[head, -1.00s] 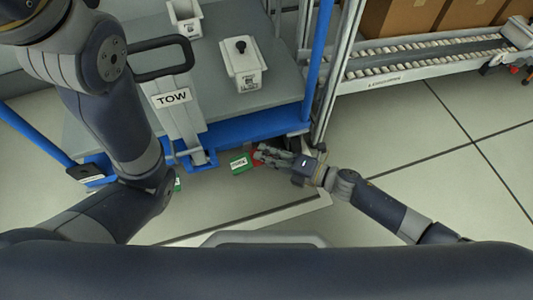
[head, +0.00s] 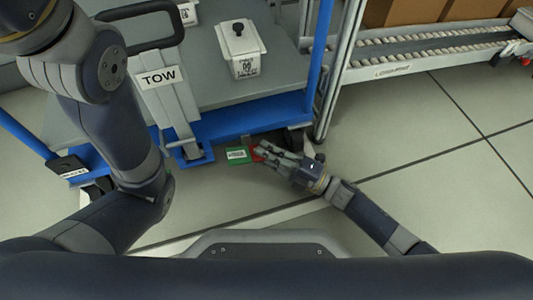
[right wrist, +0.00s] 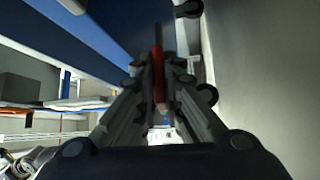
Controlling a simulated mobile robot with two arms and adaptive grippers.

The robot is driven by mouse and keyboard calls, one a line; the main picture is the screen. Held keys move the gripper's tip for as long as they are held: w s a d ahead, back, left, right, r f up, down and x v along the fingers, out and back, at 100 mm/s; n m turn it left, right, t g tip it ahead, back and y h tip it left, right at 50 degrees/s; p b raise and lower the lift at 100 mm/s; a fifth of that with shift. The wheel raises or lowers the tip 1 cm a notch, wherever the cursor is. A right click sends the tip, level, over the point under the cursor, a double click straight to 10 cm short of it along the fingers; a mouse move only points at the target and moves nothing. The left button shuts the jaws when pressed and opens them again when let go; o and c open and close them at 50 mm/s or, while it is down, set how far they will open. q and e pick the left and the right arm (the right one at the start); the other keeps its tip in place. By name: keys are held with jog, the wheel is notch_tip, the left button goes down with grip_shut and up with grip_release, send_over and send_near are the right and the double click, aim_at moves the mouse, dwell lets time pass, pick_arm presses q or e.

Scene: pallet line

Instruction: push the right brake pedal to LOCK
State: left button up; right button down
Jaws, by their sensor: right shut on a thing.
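The right brake pedal is a small plate low at the front of the blue-edged cart. Its green, labelled part (head: 237,155) shows left of its red part (head: 257,154) in the head view. My right gripper (head: 264,152) reaches in from the right, its fingertips at the red part. In the right wrist view a thin red plate (right wrist: 158,75) stands between the fingers, and they are shut on it. The pedal's lettering is too small to read. My left arm comes in at the left, but its gripper is out of view.
A TOW post (head: 170,95) stands at the cart's front. A roller conveyor (head: 430,52) with cardboard boxes is at the back right. The floor at right is clear.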

jog(key=shift+f, duration=0.15)
dwell(0.3)
jog(key=c, duration=1.7)
grip_release()
jog(key=v, duration=1.2)
jog(key=shift+f, duration=0.15)
